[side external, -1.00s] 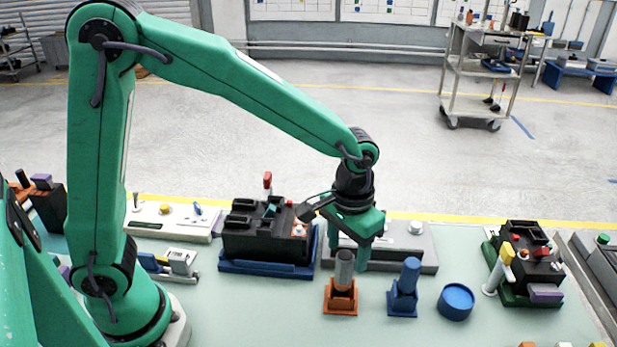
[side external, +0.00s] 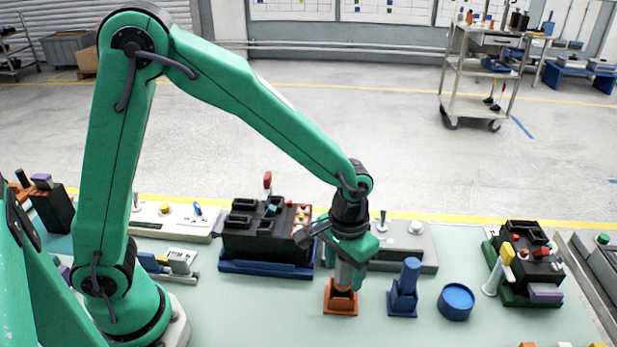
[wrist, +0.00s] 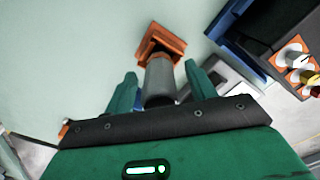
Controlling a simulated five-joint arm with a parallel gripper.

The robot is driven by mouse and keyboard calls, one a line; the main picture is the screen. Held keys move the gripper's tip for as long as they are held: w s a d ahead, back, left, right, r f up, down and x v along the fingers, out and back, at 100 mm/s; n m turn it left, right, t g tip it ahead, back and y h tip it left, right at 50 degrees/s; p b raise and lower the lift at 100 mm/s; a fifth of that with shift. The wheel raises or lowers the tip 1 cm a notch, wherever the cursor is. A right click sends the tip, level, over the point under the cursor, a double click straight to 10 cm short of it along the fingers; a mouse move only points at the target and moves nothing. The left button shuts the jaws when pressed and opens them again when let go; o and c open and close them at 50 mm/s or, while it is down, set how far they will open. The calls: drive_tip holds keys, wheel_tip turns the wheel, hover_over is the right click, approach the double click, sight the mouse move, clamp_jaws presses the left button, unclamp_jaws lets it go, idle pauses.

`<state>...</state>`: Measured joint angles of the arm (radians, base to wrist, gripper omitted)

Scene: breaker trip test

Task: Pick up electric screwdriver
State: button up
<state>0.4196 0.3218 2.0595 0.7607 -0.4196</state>
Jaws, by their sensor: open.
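A grey cylindrical tool (side external: 345,275), which looks like the electric screwdriver, stands upright in an orange holder (side external: 341,306). In the wrist view the grey tool (wrist: 160,80) shows with the orange holder (wrist: 153,36) beyond it. My gripper (side external: 349,283) is open and low over the holder, with its fingers on either side of the grey tool. In the wrist view my gripper (wrist: 161,73) has the tool between its two green fingers. The tool's top is hidden by my gripper in the side view.
A blue cylindrical tool (side external: 411,272) stands in a blue holder (side external: 402,304) just right, with a round blue container (side external: 456,302) beyond. A black breaker unit on a blue base (side external: 265,269) is to the left behind. A grey panel (side external: 420,258) is behind.

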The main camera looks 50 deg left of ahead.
drive_tip(key=c, duration=1)
drive_tip(key=shift+c, duration=0.4)
drive_tip(key=shift+r, duration=0.1)
drive_tip(key=shift+r, duration=0.35)
drive_tip(key=r, duration=0.4)
drive_tip(key=shift+s+d, duration=0.35)
drive_tip(key=shift+s, duration=0.05)
drive_tip(key=s+d+r, duration=0.6)
drive_tip(key=s, duration=0.2)
drive_tip(key=shift+s, duration=0.4)
drive_tip(key=shift+w+a+r, duration=0.1)
drive_tip(key=shift+w+r, duration=0.05)
